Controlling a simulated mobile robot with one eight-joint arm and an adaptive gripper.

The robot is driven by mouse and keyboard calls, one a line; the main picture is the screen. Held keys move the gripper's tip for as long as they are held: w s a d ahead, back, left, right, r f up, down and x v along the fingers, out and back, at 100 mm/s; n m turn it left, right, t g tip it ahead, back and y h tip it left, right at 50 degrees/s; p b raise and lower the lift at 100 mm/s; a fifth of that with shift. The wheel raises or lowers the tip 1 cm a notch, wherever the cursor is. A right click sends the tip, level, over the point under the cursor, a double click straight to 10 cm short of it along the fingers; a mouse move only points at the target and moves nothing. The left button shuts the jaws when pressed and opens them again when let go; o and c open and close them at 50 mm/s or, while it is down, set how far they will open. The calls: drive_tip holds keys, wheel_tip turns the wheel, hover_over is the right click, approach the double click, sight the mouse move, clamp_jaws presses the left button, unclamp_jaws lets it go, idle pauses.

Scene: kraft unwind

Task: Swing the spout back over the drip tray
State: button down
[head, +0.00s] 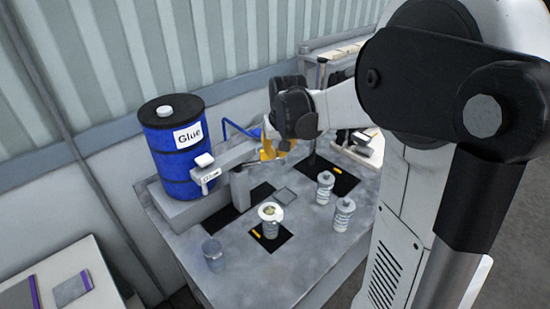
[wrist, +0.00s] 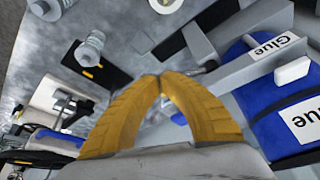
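The grey spout arm (head: 232,158), labelled Glue, runs in front of the blue glue drum (head: 178,150), with a white block on its near end. In the wrist view the spout arm (wrist: 235,72) lies right of my fingers. My gripper (head: 272,152) is beside the far end of the spout arm; contact is unclear. In the wrist view the yellow fingertips of my gripper (wrist: 160,78) meet with nothing visible between them. A dark strip (head: 222,218) lies on the bench below the spout arm; whether it is the drip tray I cannot tell.
An open jar (head: 270,222) stands on a black mat at the bench's front middle. Two lidded jars (head: 325,187) (head: 344,214) stand to its right, and a grey cup (head: 213,254) to its left. A grey post (head: 240,186) rises under the spout arm.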

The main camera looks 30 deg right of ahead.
drive_tip(key=v, duration=0.4)
drive_tip(key=shift+s, duration=0.15)
idle(0.4)
